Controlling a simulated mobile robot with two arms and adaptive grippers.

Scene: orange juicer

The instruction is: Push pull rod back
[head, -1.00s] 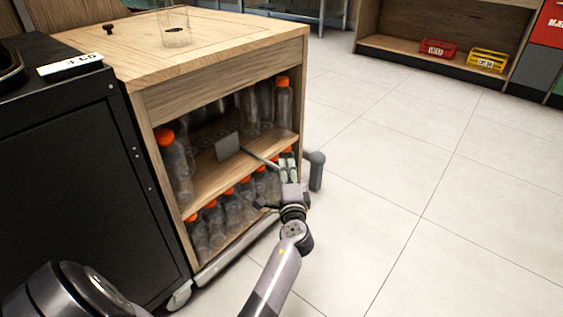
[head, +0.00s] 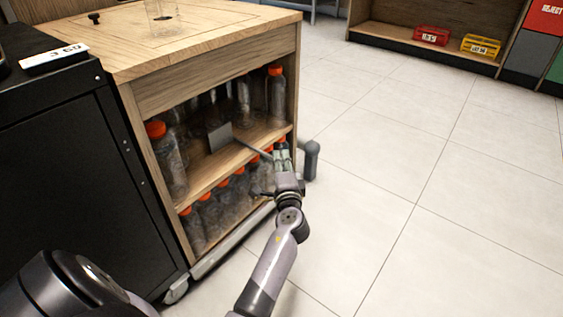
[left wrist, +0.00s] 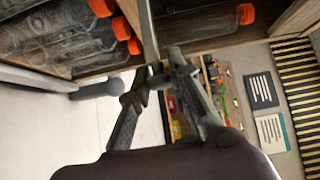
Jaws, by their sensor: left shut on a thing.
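The pull rod (head: 258,153) is a thin grey bar with a flat grey plate (head: 219,137) at its far end, above the cabinet's middle shelf. Its near end runs to my left gripper (head: 281,151), in front of the shelf's right part. The gripper is shut on the rod. In the left wrist view, my left gripper's dark fingers (left wrist: 160,85) are at the picture's middle, and the gripped part is hard to make out. My right gripper is in neither view.
The wooden cabinet (head: 215,57) holds orange-capped bottles (head: 277,95) on two levels close around the rod. A black cabinet (head: 75,170) stands left. The tiled floor (head: 390,170) at right is clear.

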